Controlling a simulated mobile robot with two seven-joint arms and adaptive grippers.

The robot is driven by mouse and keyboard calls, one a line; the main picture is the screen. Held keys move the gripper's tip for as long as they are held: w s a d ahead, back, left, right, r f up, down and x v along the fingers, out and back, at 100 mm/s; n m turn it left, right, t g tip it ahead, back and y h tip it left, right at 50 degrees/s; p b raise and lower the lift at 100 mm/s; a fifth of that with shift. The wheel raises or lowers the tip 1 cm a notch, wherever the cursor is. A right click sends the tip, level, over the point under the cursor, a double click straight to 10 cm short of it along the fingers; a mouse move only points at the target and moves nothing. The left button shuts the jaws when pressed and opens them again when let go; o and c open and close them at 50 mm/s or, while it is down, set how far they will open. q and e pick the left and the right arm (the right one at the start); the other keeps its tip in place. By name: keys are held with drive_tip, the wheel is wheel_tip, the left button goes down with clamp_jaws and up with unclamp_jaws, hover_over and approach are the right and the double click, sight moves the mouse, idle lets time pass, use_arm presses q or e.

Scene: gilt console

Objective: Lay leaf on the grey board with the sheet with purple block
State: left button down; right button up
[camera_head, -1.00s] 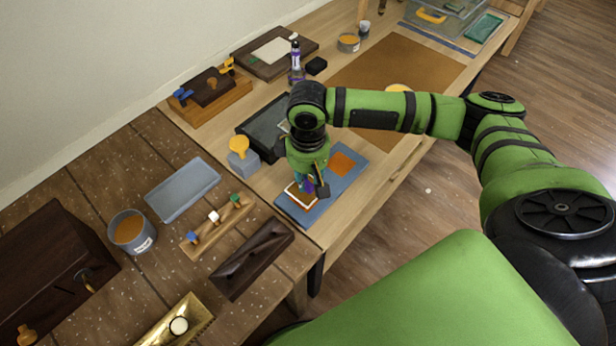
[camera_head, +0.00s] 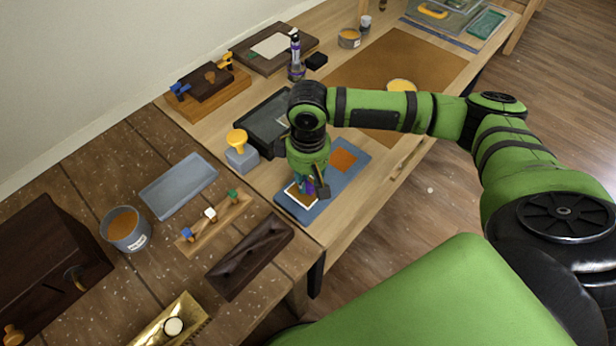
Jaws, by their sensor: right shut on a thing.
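My right gripper (camera_head: 313,188) points down over the near end of a blue-grey board (camera_head: 323,205). It is shut on a small purple block (camera_head: 309,187), which my fingers mostly hide. Just below is a white-edged sheet with an orange-brown middle (camera_head: 297,200), at the board's near left end. I cannot tell whether the sheet touches the board. A plain orange leaf square (camera_head: 343,160) lies on the board's far end. Another flat grey board (camera_head: 179,186), bare, lies on the dark planks to the left. My left gripper is out of view.
A grey block with a yellow knob (camera_head: 241,155) and a dark tray (camera_head: 262,123) stand close left of my gripper. A wooden rack with small coloured knobs (camera_head: 214,225) and a dark wooden piece (camera_head: 250,257) lie nearer. A brown mat (camera_head: 395,70) is behind my arm.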

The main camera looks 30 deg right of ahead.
drive_tip(key=shift+f, duration=0.65)
idle(0.4)
drive_tip(key=shift+s+f+p, duration=0.15)
drive_tip(key=shift+p, duration=0.3)
idle(2.3)
wheel_tip(320, 180, up, 7)
drive_tip(key=p, duration=0.9)
drive_tip(key=shift+r, duration=0.2)
drive_tip(key=shift+w, duration=0.2)
